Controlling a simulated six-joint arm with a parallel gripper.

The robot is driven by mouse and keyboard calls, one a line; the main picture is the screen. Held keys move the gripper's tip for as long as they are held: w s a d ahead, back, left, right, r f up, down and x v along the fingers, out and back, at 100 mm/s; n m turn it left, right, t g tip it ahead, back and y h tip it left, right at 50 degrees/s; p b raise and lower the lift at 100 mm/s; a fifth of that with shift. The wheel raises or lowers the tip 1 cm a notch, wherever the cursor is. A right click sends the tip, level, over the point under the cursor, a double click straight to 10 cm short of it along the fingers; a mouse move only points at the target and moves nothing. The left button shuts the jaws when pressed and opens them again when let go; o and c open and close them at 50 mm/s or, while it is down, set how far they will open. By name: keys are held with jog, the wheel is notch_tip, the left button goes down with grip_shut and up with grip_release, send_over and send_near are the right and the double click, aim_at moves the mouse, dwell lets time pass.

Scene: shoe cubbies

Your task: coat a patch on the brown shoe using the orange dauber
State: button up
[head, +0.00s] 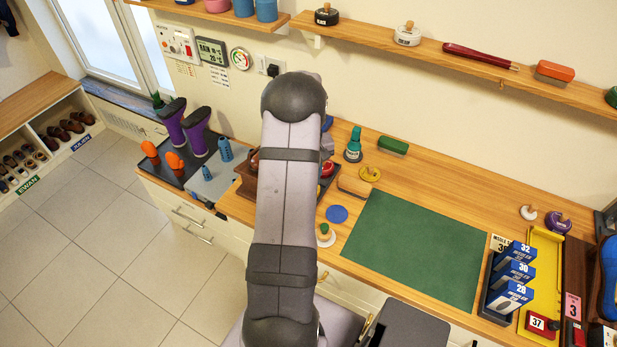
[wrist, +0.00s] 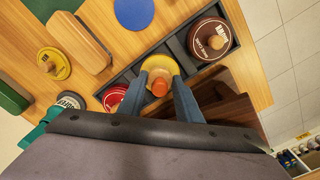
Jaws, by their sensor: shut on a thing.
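In the wrist view, my gripper (wrist: 161,78) is shut on the orange dauber (wrist: 160,88), which shows as an orange knob over a yellow round part. The dauber is at a dark divided tray (wrist: 190,70), between a brown round tin (wrist: 211,40) and a red tin (wrist: 111,97). I cannot tell whether it is still seated in the tray. In the head view my arm hides the gripper and the dauber. I cannot make out which shoe is the task's brown shoe; several brown shoes (head: 72,126) sit in the cubbies at the left.
A green mat (head: 415,248) lies clear on the bench. Purple boot forms (head: 195,130) stand at the left.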

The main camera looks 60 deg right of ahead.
jog(key=shift+a+f, duration=0.1)
dwell(0.3)
jog(key=shift+r+p, duration=2.7)
jog(key=shift+r, duration=0.85)
jog(key=w+a+f+n+b, duration=0.1)
jog(key=w+a, duration=0.4)
jog(key=a, duration=0.3)
jog(key=w+a+n, duration=0.2)
jog(key=w+a, duration=0.2)
jog(key=a, duration=0.3)
jog(key=w+a+f+n+b, duration=0.1)
jog(key=w+a, duration=0.4)
jog(key=a, duration=0.3)
jog(key=w+a+r+n, duration=0.1)
jog(key=a+n, duration=0.1)
jog(key=a, duration=0.8)
jog(key=w+a+r+n+b, duration=0.1)
jog(key=w+a+n, duration=0.1)
jog(key=a, duration=0.8)
jog(key=shift+w+a+n, duration=0.15)
jog(key=shift+w+n, duration=0.15)
jog(key=shift+n, duration=0.2)
